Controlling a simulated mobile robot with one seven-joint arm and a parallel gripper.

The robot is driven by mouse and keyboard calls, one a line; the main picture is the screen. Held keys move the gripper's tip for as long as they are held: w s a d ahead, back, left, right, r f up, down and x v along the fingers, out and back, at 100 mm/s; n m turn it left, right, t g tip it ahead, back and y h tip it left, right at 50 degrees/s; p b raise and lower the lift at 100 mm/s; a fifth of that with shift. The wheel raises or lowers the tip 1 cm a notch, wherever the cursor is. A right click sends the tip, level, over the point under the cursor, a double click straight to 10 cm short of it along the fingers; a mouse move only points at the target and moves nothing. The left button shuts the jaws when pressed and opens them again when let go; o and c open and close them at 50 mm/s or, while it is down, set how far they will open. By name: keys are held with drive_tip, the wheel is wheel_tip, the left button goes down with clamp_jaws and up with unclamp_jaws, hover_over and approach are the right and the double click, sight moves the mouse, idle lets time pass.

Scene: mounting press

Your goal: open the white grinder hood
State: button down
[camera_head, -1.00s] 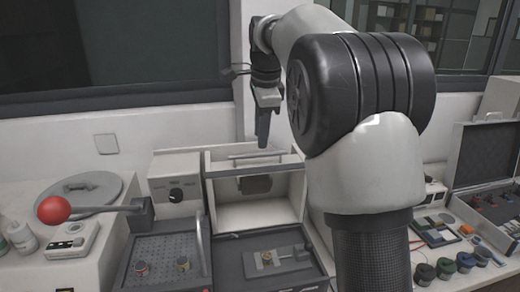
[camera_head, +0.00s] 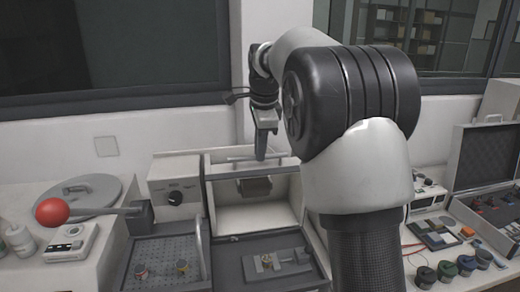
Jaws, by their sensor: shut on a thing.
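The white grinder hood (camera_head: 222,170) is at the back of the white grinder housing, in the middle of the view. Its grey bar handle (camera_head: 240,159) runs across the top. The chamber below shows open from the front, with a dark block inside. My gripper (camera_head: 261,156) comes down from above, its fingers pointing down, and is shut on the bar handle right of its middle. The exact contact between the fingertips and the bar is too small to see clearly. My arm hides the housing's right side.
A lever with a red ball (camera_head: 52,211) sticks out farther left. A small vise (camera_head: 275,262) sits in front of the chamber. An open case (camera_head: 487,170) and several jars are at right.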

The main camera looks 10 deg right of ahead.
drive_tip(key=s+f+t+b, duration=0.1)
drive_tip(key=s+b, duration=0.6)
drive_tip(key=s, duration=0.1)
drive_tip(key=shift+s, duration=0.4)
drive_tip(key=shift+f, duration=0.1)
drive_tip(key=c, duration=1.8)
unclamp_jaws()
drive_tip(key=shift+w, duration=0.1)
drive_tip(key=p+v, duration=0.2)
drive_tip(key=v, duration=1.5)
drive_tip(key=shift+s, duration=0.25)
